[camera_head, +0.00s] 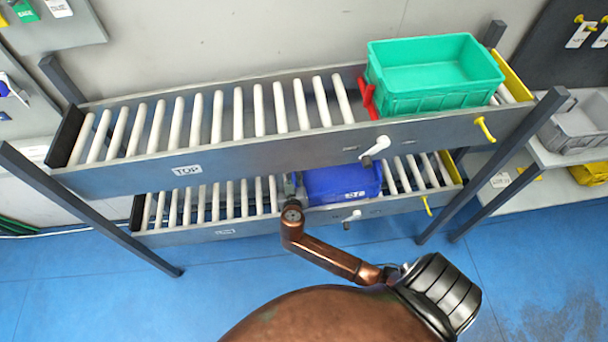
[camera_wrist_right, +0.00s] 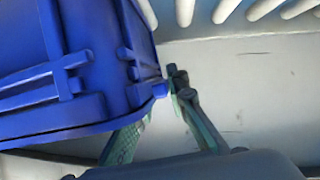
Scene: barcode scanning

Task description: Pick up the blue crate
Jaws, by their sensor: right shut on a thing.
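The blue crate (camera_head: 340,185) sits on the lower roller shelf, partly hidden by the upper shelf. It also shows large at the left of the right wrist view (camera_wrist_right: 75,65). My right gripper (camera_head: 293,188) is at the crate's left end in the head view. In the right wrist view my right gripper (camera_wrist_right: 168,92) is shut on the crate near its corner; the exact contact is partly hidden. My left gripper is not in view.
A green crate (camera_head: 440,85) stands on the upper roller shelf (camera_head: 188,110), beside a red stop (camera_head: 367,98). White levers (camera_head: 376,147) stick out from the shelf fronts. Dark posts frame the rack. The lower rollers (camera_head: 225,200) left of the blue crate are clear.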

